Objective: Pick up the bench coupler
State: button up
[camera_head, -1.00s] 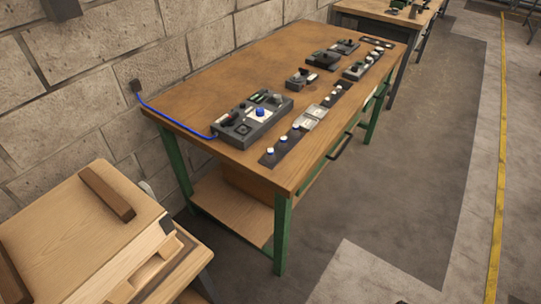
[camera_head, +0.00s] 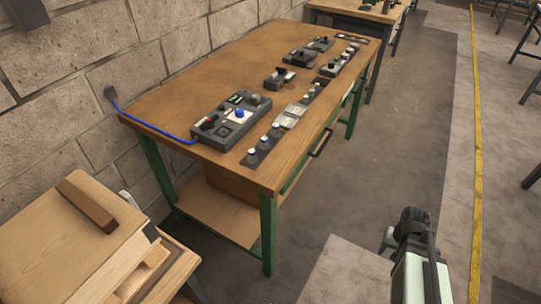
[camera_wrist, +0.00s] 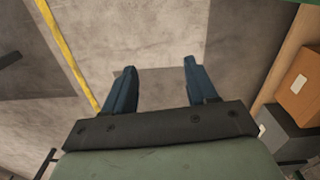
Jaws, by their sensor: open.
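The bench coupler cannot be told apart by name among the small parts on the wooden workbench (camera_head: 190,80) in the head view. A large grey unit (camera_head: 217,132) with a blue knob and a blue cable sits toward the near end. Smaller dark blocks (camera_head: 279,77) (camera_head: 300,58) stand farther back. Blue-and-white capped pieces (camera_head: 263,141) stand on a dark strip along the front edge. My gripper (camera_wrist: 160,67) is open and empty in the wrist view, with two dark blue fingers over bare floor, away from the bench top. In the head view my arm shows at the lower right, apart from the bench.
Pale square pieces (camera_head: 290,115) lie near the bench's front edge. A handle (camera_head: 321,143) sticks out below that edge. A wooden stand (camera_head: 75,240) is at the lower left. The wrist view shows an orange-brown box (camera_wrist: 300,95) at the right. The aisle floor is clear.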

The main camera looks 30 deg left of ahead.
jog(key=w+a+r+n+t, duration=0.2)
jog(key=w+a+r, duration=0.4)
jog(key=a+r, duration=0.4)
jog(key=n+t+y, duration=0.1)
jog(key=n+y, duration=0.2)
jog(key=n, duration=0.4)
send_near(252, 151)
jog(key=x, duration=0.4)
jog(key=shift+w+a+f, duration=0.1)
jog(key=shift+w+f, duration=0.1)
jog(key=shift+f, duration=0.05)
jog(key=shift+x, duration=2.8)
jog(key=shift+s, duration=0.1)
jog(key=shift+c, duration=0.3)
